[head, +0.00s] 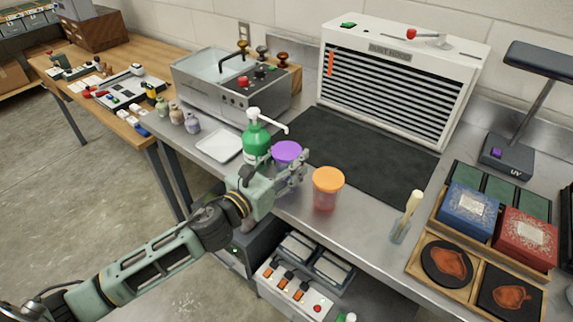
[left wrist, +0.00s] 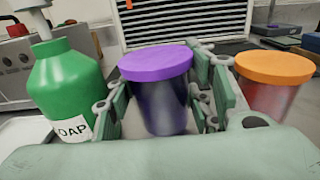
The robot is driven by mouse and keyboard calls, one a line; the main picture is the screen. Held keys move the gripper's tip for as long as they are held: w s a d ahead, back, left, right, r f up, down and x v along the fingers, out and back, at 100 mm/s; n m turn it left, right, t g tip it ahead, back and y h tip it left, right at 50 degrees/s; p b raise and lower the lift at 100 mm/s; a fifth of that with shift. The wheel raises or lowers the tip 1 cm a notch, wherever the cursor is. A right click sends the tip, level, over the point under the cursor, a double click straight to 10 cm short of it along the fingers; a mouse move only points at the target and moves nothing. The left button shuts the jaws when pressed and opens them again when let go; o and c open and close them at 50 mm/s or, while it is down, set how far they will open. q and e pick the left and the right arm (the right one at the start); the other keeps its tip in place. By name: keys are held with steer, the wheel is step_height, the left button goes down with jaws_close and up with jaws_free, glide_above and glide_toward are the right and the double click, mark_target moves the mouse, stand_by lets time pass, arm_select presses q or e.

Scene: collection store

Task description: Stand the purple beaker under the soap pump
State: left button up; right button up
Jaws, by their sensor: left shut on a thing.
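The green soap pump bottle (head: 256,142) stands on the steel counter, its white nozzle (head: 270,122) pointing right. It also shows at the left of the left wrist view (left wrist: 65,85). The purple beaker (head: 287,152) is upright, just right of the bottle. In the head view its purple top lies just below the nozzle tip; I cannot tell if it is directly under. My left gripper (head: 292,175) is shut on the beaker, with fingers on both sides of it in the left wrist view (left wrist: 160,105). Whether the beaker's base touches the counter is hidden. My right gripper is not in view.
An orange-topped beaker (head: 325,188) stands close to the right of my left gripper. A white tray (head: 219,146) lies left of the bottle. A black mat (head: 355,155) lies behind, before the dust hood (head: 400,75). A glass with a brush (head: 401,230) stands further right.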

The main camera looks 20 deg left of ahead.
arm_select(q)
steer(key=shift+f, duration=0.8)
steer(key=shift+f, duration=0.1)
steer(key=o, duration=0.9)
steer(key=shift+b+v, duration=1.55)
steer(key=shift+v, duration=4.45)
